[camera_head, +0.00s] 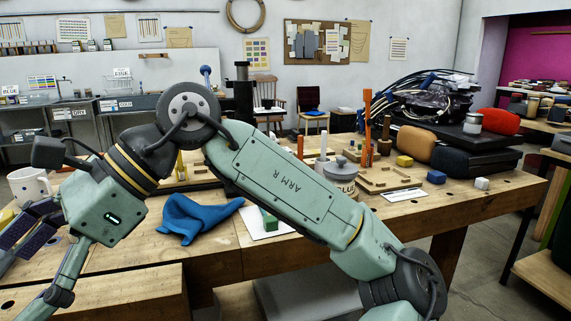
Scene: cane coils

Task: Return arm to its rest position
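My arm, pale green with dark joints and marked "ARM R", rises from the lower right to a raised elbow, then bends down to the left. My gripper (38,262) hangs at the lower left, over the left end of the wooden workbench (365,225). One green finger link points down and left, and dark ridged parts show above it. The fingertips are cut off or unclear at the frame edge, so I cannot tell whether it is open or shut. I see nothing clearly held.
A white mug (30,187) stands close to my gripper. A blue cloth (198,215) lies on the bench under my arm. A glue pot (341,175), a wooden tray (388,183) and small blocks are beyond the arm. Dark cases (474,162) and cables crowd the bench's right side.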

